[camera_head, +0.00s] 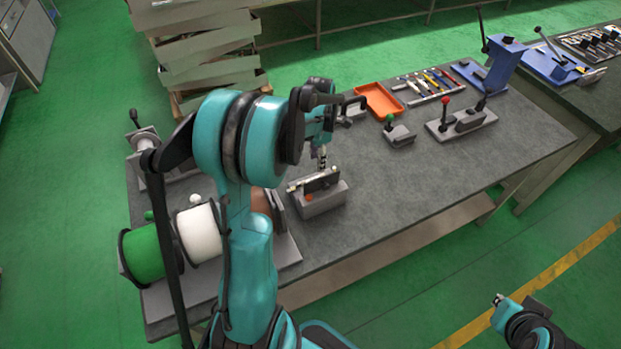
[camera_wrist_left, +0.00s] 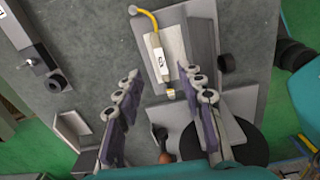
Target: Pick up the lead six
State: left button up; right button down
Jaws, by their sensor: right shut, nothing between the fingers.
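A lead with a yellow wire and a white tag (camera_wrist_left: 158,62) lies on a light grey block (camera_wrist_left: 178,45) in the left wrist view. The tag bears a dark mark that I cannot read for sure. In the head view the grey block (camera_head: 322,203) stands near the table's front edge, with a small pale piece on top. My left gripper (camera_wrist_left: 163,92) is open, its fingers apart on either side of the lead's lower end, with nothing held. In the head view the left gripper (camera_head: 322,162) is just above the block. My right gripper (camera_head: 498,299) is shut and empty, off the table's front.
Green and white spools (camera_head: 197,232) stand at the table's left. Behind are an orange tray (camera_head: 379,100), a green-knobbed fixture (camera_head: 399,134), a red-knobbed fixture (camera_head: 462,122) and a blue press (camera_head: 503,65). The grey tabletop (camera_head: 400,190) right of the block is clear.

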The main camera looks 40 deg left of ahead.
aim_at(315, 176)
pick_arm(q)
jog(key=shift+a+f+n, duration=0.4)
jog(key=f+b, duration=0.1)
jog(key=f, duration=0.1)
jog(key=f+b, duration=0.1)
jog(key=f, duration=0.5)
jog(key=shift+s+d+b, duration=0.1)
jog(key=shift+s+b, duration=0.15)
jog(key=shift+b, duration=0.15)
grip_shut()
